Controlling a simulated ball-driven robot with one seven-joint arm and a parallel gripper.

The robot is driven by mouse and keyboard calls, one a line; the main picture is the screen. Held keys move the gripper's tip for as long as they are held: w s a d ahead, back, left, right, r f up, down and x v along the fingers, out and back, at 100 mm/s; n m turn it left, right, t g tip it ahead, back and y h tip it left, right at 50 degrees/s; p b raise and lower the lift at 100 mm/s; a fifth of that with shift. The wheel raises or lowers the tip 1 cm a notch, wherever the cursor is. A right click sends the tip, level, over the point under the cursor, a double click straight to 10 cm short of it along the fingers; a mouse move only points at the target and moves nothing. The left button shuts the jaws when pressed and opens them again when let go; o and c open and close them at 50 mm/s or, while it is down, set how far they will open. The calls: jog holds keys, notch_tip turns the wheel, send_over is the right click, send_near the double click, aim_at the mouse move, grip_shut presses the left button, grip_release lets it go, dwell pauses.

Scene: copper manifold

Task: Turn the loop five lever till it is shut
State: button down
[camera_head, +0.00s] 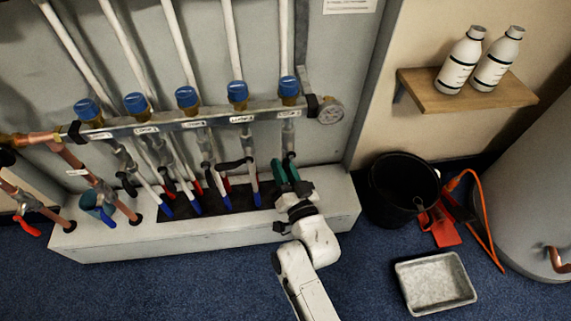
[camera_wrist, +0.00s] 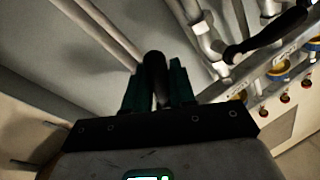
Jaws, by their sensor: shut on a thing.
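My gripper (camera_head: 286,170) has green fingers and is at the rightmost pipe of the manifold, below its label. In the wrist view, the green fingers of my gripper (camera_wrist: 155,92) are shut on a black lever handle (camera_wrist: 154,70), which stands up between them. In the head view a dark bit of this loop five lever (camera_head: 291,156) shows at the fingertips; the rest is hidden by my gripper. I cannot tell the lever's exact angle to its pipe. The manifold bar (camera_head: 200,122) carries blue caps and white labels above the valves.
A neighbouring black lever (camera_head: 234,163) lies just left of my gripper; one black lever (camera_wrist: 268,36) also shows in the wrist view. A black bucket (camera_head: 403,190), a red dustpan (camera_head: 440,228) and a grey tray (camera_head: 436,283) are on the floor to the right.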

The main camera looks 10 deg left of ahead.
jog(key=m, duration=0.2)
jog(key=a+r+m+t+p, duration=0.1)
jog(key=m, duration=0.1)
jog(key=shift+s+h, duration=0.15)
jog(key=shift+h, duration=0.15)
jog(key=m, duration=0.3)
jog(key=r+m+t+h+p, duration=0.1)
jog(key=shift+s+a+m, duration=0.1)
jog(key=shift+a+m, duration=0.2)
jog(key=shift+a, duration=0.1)
jog(key=shift+a+r+m+t+h+p, duration=0.1)
jog(key=shift+r+m+t+h+p, duration=0.2)
jog(key=shift+m, duration=0.9)
jog(key=shift+a+r+m+t+h+p, duration=0.1)
jog(key=shift+r+m+h, duration=0.25)
jog(key=shift+m, duration=0.85)
jog(key=shift+r+m+t+h+p, duration=0.2)
jog(key=shift+r+m+h, duration=0.15)
jog(key=shift+m, duration=0.85)
jog(key=shift+r, duration=0.1)
jog(key=c, duration=1.1)
grip_release()
jog(key=shift+s, duration=0.1)
